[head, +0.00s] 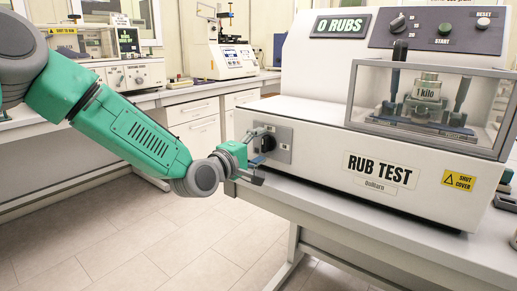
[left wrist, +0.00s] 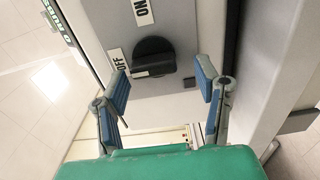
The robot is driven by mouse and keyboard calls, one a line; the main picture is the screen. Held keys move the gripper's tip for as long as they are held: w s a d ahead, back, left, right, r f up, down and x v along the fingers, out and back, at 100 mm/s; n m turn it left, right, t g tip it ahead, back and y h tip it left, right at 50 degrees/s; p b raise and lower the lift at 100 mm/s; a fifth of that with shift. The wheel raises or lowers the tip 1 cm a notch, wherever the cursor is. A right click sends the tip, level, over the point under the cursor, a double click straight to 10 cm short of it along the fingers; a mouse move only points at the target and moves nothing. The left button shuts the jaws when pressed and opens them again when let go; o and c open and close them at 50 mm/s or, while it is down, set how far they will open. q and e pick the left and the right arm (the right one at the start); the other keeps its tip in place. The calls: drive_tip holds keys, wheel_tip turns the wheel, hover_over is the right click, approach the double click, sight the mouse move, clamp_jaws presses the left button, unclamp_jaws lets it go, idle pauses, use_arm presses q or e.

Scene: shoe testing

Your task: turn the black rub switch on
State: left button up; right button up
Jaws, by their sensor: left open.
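The black rub switch (head: 266,143) is a round knob on a grey plate on the left side of the rub test machine's front. In the left wrist view the black knob (left wrist: 153,57) has a raised grip bar with a white mark toward the OFF label (left wrist: 119,61). The ON label (left wrist: 143,12) is near the top. My left gripper (head: 258,157) is at the switch plate. In the left wrist view its two blue-padded fingers (left wrist: 163,82) are open, one on each side of the knob, with nothing between them. My right gripper is not in view.
The rub test machine (head: 300,110) stands on a table (head: 330,213). A clear cover (head: 480,90) encloses a 1 kilo weight (head: 428,87). A display (head: 341,24) reads 0 RUBS. Other instruments (head: 222,60) stand on the rear counter. Open floor (head: 160,240) lies at lower left.

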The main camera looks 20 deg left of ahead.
use_arm(q)
drive_tip(key=shift+w+d+r, duration=0.15)
drive_tip(key=shift+w+d, duration=0.05)
drive_tip(key=shift+d, duration=1.05)
drive_tip(key=shift+a, duration=0.65)
drive_tip(key=c, duration=1.1)
drive_tip(key=shift+a, duration=0.25)
drive_tip(key=shift+d, duration=0.1)
drive_tip(key=shift+c, duration=0.2)
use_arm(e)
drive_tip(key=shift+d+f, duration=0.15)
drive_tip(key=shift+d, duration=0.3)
use_arm(q)
drive_tip(key=shift+d, duration=0.1)
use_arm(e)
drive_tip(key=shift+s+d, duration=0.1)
